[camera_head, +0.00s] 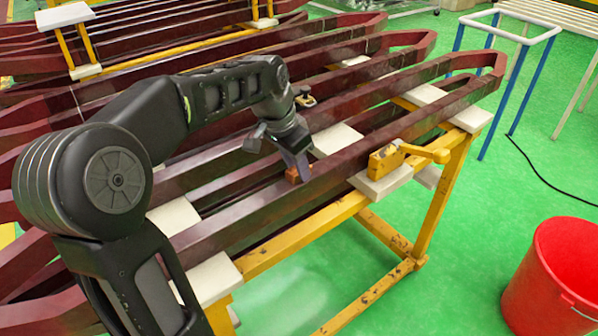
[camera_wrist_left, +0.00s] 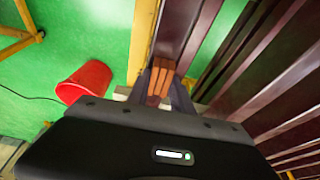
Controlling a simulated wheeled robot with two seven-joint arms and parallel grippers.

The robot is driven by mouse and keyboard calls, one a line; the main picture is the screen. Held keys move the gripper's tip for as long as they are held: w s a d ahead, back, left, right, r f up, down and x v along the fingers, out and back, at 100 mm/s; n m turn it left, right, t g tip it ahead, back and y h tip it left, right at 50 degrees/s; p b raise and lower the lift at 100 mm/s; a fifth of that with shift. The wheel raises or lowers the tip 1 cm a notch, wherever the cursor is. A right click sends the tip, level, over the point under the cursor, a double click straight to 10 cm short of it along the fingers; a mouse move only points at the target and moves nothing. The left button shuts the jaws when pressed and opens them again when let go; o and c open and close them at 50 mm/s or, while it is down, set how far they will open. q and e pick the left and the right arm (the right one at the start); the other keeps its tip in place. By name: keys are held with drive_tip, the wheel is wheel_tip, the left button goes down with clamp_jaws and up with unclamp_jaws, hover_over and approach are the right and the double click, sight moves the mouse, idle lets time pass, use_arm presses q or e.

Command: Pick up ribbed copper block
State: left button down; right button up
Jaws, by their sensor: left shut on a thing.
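The ribbed copper block (camera_head: 292,174) is small and orange-brown in the head view, at the tips of my left gripper (camera_head: 297,163), over the dark red bars near the front of the rack. In the left wrist view the block (camera_wrist_left: 161,76) shows its ridges between the two fingers of my left gripper (camera_wrist_left: 160,88). The gripper is shut on it. Whether the block touches the bar beneath it I cannot tell. My right gripper is not in view.
Long dark red bars (camera_head: 420,118) lie on a yellow frame (camera_head: 447,190) with white pads (camera_head: 380,184). A yellow tool with a handle (camera_head: 386,160) rests on a pad to the right. A red bucket (camera_head: 535,275) stands on the green floor.

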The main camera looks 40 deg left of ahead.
use_arm(q)
drive_tip(key=shift+r, duration=0.1)
wheel_tip(320, 180, up, 10)
drive_tip(key=b, duration=0.1)
idle(0.5)
idle(0.4)
